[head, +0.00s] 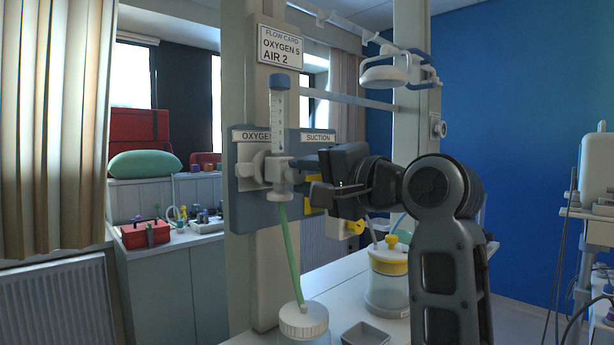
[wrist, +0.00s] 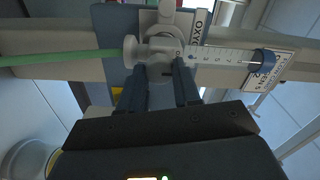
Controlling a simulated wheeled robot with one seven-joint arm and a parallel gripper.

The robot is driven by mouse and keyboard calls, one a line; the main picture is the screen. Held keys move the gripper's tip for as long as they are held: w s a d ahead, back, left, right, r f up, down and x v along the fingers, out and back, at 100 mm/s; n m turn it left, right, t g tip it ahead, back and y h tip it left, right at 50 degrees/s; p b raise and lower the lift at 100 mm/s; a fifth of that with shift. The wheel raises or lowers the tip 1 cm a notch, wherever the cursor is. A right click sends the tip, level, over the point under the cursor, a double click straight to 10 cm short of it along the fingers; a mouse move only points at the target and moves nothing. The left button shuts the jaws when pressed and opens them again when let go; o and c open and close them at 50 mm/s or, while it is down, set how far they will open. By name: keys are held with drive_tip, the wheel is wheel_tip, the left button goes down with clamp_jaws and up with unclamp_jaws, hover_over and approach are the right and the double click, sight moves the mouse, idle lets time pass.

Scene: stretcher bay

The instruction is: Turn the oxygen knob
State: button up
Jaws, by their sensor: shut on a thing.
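The oxygen flowmeter (head: 280,120) stands upright on the wall panel, with a clear scaled tube and a blue cap. It lies sideways in the wrist view (wrist: 222,56). My gripper (head: 304,175) reaches in from the right at its lower body. In the wrist view my two dark fingers (wrist: 158,72) sit on either side of the pale oxygen knob (wrist: 160,92) and are shut on it. The knob is mostly hidden by the gripper in the head view. A green hose (head: 290,255) runs down from the flowmeter to a white-lidded bottle (head: 304,321).
A flow card (head: 279,45) reads OXYGEN 5, AIR 2. A SUCTION label (head: 318,138) is beside the oxygen outlet on the blue panel (head: 240,200). A yellow-lidded jar (head: 388,285) and a small grey tray (head: 366,334) stand below my arm.

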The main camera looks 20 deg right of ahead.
drive_tip(key=o, duration=1.1)
drive_tip(key=shift+c, duration=0.2)
drive_tip(key=b+v, duration=0.1)
drive_tip(key=v, duration=0.7)
drive_tip(key=shift+b, duration=0.3)
drive_tip(key=shift+w, duration=0.1)
